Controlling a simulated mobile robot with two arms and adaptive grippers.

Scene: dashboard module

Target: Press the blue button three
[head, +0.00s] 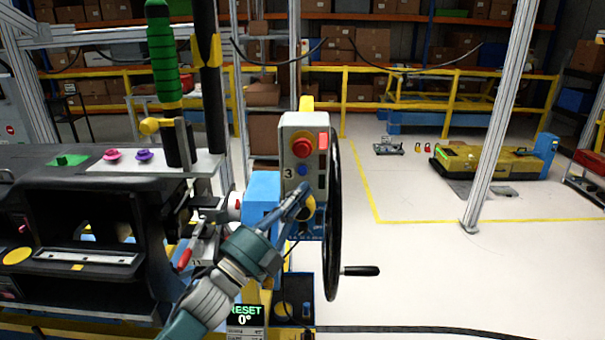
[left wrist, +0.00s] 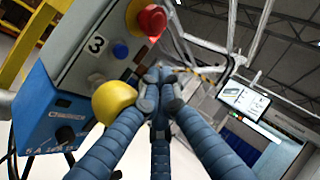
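The control box marked 3 (head: 288,150) faces me with a red button (head: 302,147) at its top and the blue button (head: 302,171) below. A yellow knob (head: 309,207) sits lower down. My left gripper (head: 303,189) is just below the blue button in the head view, its fingers together and empty. In the left wrist view the blue button (left wrist: 120,50) shows beside the 3, left of the fingertips (left wrist: 158,78), with a gap in the picture; I cannot tell the depth between them. The red button (left wrist: 152,20) is above the fingertips, the yellow knob (left wrist: 113,102) lower left. My right gripper is out of view.
A black handwheel (head: 334,220) with a handle (head: 360,271) stands at the box's right. The dark dashboard (head: 80,225) is at left, with a green-handled tool (head: 163,55) above it.

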